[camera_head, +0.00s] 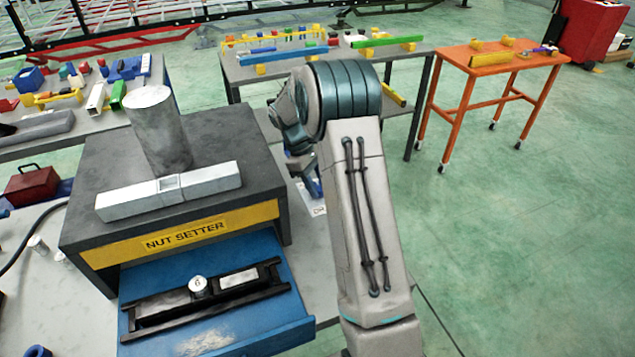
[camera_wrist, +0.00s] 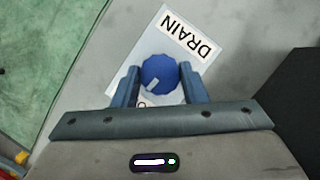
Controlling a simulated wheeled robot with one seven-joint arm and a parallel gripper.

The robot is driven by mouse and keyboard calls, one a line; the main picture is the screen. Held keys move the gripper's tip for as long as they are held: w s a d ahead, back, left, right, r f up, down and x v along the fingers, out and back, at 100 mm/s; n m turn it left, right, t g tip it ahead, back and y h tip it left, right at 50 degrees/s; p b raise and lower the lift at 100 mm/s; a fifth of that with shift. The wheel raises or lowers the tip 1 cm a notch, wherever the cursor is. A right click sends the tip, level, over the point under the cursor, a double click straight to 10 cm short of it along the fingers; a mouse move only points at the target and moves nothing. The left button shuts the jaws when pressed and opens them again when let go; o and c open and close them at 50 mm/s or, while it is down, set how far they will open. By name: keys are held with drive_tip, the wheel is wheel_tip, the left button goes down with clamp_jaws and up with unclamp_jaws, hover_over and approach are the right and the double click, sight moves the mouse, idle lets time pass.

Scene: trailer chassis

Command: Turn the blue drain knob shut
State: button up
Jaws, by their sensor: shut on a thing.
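The blue drain knob (camera_wrist: 160,73) shows in the wrist view on a white plate (camera_wrist: 195,25) printed DRAIN. A pale pointer mark on the knob points toward the lower left in that view. My gripper (camera_wrist: 160,80) has one blue finger on each side of the knob and is shut on it. Part of the plate's lower lettering is hidden behind the fingers. In the head view my arm hides the knob, and only a bit of the white plate (camera_head: 319,211) shows below my gripper (camera_head: 312,190).
A nut setter box (camera_head: 100,165) with an open blue drawer (camera_head: 225,330) stands left of my arm. A grey cylinder (camera_head: 158,130) and a metal bar (camera_head: 120,203) are on top. An orange table (camera_head: 500,62) stands at the right back. The green floor at right is clear.

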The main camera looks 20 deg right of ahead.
drive_tip(key=shift+n, duration=0.6)
drive_tip(key=o, duration=1)
drive_tip(key=shift+r, duration=0.1)
drive_tip(key=v, duration=0.6)
drive_tip(key=b+v, duration=0.1)
drive_tip(key=v, duration=0.6)
drive_tip(key=shift+a+r, duration=0.25)
drive_tip(key=shift+a, duration=0.05)
